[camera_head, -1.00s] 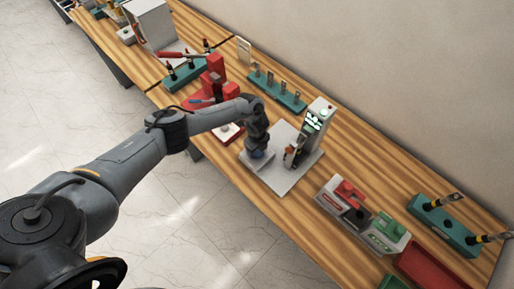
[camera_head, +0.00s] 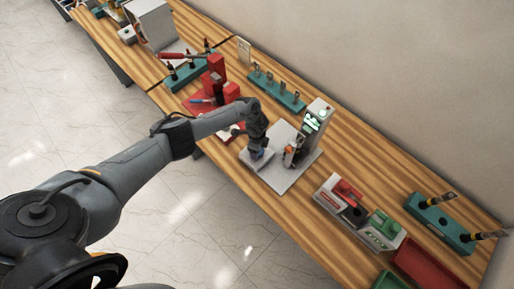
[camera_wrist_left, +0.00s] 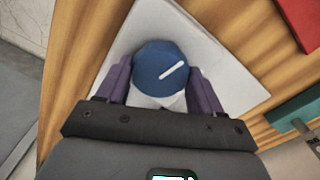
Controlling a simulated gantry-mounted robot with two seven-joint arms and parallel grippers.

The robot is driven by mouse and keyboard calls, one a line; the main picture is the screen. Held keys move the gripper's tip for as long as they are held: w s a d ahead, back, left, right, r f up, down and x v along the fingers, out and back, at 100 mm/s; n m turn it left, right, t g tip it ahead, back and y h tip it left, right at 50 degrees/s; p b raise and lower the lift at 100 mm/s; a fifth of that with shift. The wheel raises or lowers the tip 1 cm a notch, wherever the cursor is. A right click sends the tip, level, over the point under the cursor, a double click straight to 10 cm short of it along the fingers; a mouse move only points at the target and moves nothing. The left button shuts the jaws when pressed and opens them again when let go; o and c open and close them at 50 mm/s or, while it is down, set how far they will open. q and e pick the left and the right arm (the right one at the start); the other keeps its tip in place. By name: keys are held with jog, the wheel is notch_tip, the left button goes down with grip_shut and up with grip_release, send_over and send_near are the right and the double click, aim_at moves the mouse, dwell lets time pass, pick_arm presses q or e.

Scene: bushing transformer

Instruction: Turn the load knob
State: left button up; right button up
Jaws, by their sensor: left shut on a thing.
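The load knob (camera_wrist_left: 161,68) is a round blue knob with a white pointer line. In the left wrist view the line slants up to the right. The knob sits over the grey-white base plate (camera_wrist_left: 225,60) of a device. My left gripper (camera_wrist_left: 163,84) has its purple-grey fingers on either side of the knob and is shut on it. In the head view my left gripper (camera_head: 257,157) points down at the near left corner of the plate and hides most of the knob. The device's upright unit with a lit green display (camera_head: 313,120) stands behind on the plate. My right gripper is not in view.
A red stand (camera_head: 213,88) is left of the plate. A teal holder (camera_head: 277,90) with several pieces is behind. A grey box with red and green parts (camera_head: 358,212) is to the right. Bare wooden table (camera_head: 285,215) lies between the plate and this box.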

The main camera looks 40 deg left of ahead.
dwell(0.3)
pick_arm(q)
jog(key=o, duration=1)
jog(key=shift+o, duration=0.2)
jog(key=shift+r, duration=0.1)
notch_tip(320, 180, up, 11)
jog(key=shift+p, duration=0.45)
